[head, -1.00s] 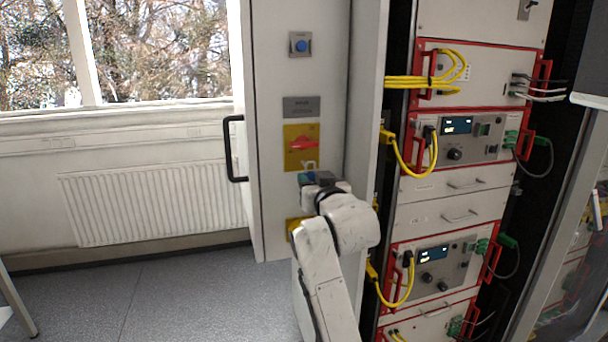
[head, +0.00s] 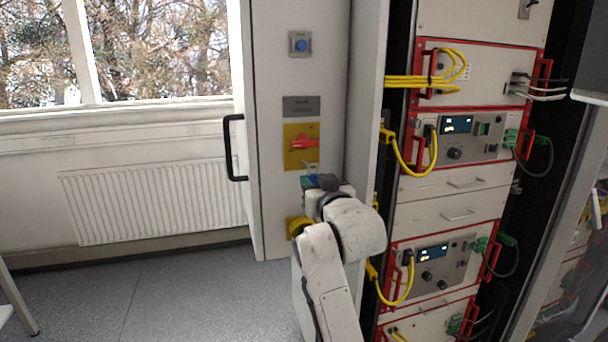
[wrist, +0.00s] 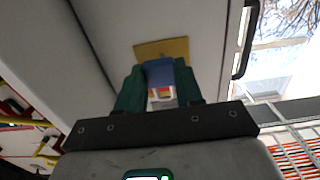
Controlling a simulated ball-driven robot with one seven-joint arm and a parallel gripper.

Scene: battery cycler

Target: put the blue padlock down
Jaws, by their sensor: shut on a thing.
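My gripper (head: 312,182) is in front of the cabinet door, just below the red switch on its yellow plate (head: 292,158). In the wrist view my gripper (wrist: 160,88) has its green fingers shut on the blue padlock (wrist: 158,72). The padlock's blue body also shows small in the head view (head: 309,181), with its pale shackle upward over the lower edge of the switch plate. I cannot tell whether the shackle touches the plate. A yellow holder (head: 295,227) on the door, below the gripper, is partly hidden by my arm.
The cabinet door (head: 270,80) carries a blue button (head: 301,45) and a black handle (head: 231,148). The open rack (head: 450,190) with yellow cables (head: 410,168) stands close on the right. A radiator (head: 150,203) and open floor lie to the left.

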